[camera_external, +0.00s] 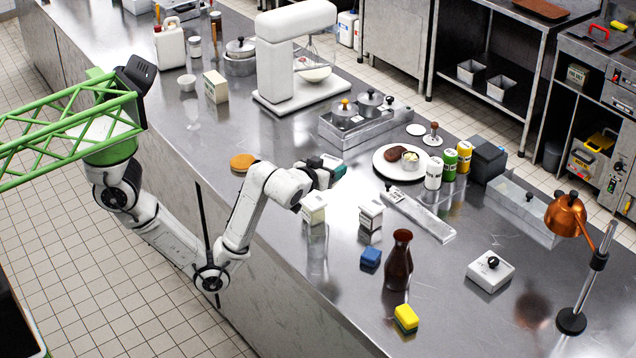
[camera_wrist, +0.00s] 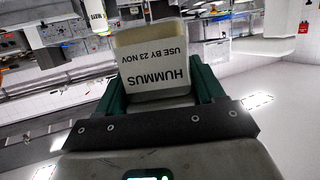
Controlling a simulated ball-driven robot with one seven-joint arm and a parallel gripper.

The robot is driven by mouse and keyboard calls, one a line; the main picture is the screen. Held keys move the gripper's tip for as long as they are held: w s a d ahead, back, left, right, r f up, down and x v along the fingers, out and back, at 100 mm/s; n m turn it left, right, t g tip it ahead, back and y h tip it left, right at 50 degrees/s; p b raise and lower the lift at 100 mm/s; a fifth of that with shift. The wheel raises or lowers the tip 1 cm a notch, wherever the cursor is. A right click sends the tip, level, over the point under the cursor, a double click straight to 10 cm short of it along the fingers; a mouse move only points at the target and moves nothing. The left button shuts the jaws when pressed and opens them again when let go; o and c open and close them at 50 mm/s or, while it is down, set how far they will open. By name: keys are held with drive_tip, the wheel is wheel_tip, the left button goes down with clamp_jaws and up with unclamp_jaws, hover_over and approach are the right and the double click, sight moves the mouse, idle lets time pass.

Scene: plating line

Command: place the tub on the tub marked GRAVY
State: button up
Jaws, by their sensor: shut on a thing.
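The tub held by my gripper is a pale tub with a white label reading HUMMUS, USE BY 23 NOV (camera_wrist: 157,65). In the wrist view it sits between the two green fingers of my gripper (camera_wrist: 160,88), its print upside down. In the external view my gripper (camera_external: 332,170) is above the counter, left of the round plate; the held tub is mostly hidden there. Two white tubs with dark print stand below it, a left tub (camera_external: 313,208) and a right tub (camera_external: 370,214). Their print is too small to read, so I cannot tell which is GRAVY.
A blue block (camera_external: 371,257), a brown bottle (camera_external: 398,262) and a yellow sponge (camera_external: 406,318) stand in front of the tubs. A plate (camera_external: 389,168) with food and a long metal holder (camera_external: 425,218) lie to the right. A brown round item (camera_external: 243,162) lies left of my arm.

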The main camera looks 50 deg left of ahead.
drive_tip(key=shift+d+r, duration=0.55)
drive_tip(key=shift+d, duration=0.25)
drive_tip(key=w+d+f+p, duration=0.1)
drive_tip(key=w+d+f, duration=0.15)
drive_tip(key=w, duration=0.55)
hover_over(372, 206)
wheel_tip(372, 206, down, 7)
drive_tip(key=shift+f, duration=0.1)
drive_tip(key=shift+w+f+p, duration=0.1)
drive_tip(key=shift+f+p, duration=0.55)
drive_tip(key=shift+f, duration=0.95)
drive_tip(key=shift+f, duration=0.15)
drive_tip(key=o, duration=1.3)
drive_tip(key=shift+c, duration=0.2)
